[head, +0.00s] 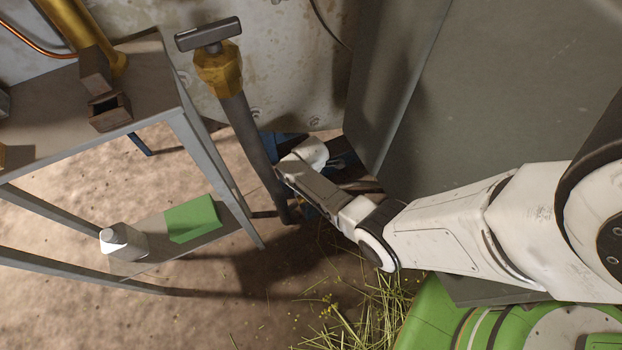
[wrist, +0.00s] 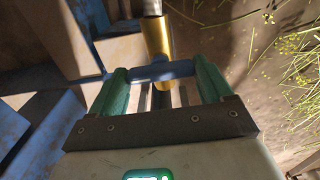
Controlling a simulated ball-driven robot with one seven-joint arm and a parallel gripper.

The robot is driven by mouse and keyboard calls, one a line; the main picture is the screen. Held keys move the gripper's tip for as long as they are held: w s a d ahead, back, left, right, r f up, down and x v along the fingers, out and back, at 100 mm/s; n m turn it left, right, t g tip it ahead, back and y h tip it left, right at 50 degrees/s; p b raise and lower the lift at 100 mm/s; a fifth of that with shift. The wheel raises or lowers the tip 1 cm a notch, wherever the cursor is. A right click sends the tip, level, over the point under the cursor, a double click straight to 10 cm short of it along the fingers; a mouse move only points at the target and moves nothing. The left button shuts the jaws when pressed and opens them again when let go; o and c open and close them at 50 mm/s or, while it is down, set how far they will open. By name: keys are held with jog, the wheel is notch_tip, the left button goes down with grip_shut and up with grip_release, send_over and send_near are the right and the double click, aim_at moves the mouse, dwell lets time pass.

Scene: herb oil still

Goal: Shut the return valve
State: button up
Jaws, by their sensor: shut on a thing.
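In the wrist view a valve with a blue crossbar handle (wrist: 165,71) and a brass-coloured body (wrist: 156,38) lies straight ahead. I take it to be the return valve, though no label shows. My gripper (wrist: 160,78) has its two green fingers at either end of the blue handle and is shut on it. The handle lies crosswise between the fingers, and the body runs up to a grey pipe beyond. In the head view my wrist reaches down behind the tall pipe's foot. It hides the fingers and the valve there.
A tall dark pipe (head: 250,140) with a brass head (head: 218,70) and grey T-handle (head: 208,34) stands beside my wrist. A metal table (head: 160,75) is at left, its lower shelf holding a green block (head: 193,218) and white bottle (head: 122,240). A large grey panel (head: 480,80) is at right.

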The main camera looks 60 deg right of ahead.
dwell(0.3)
jog(key=o, duration=1)
jog(key=shift+c, duration=0.2)
notch_tip(320, 180, up, 11)
jog(key=p, duration=0.5)
jog(key=shift+p, duration=0.35)
jog(key=shift+f, duration=0.15)
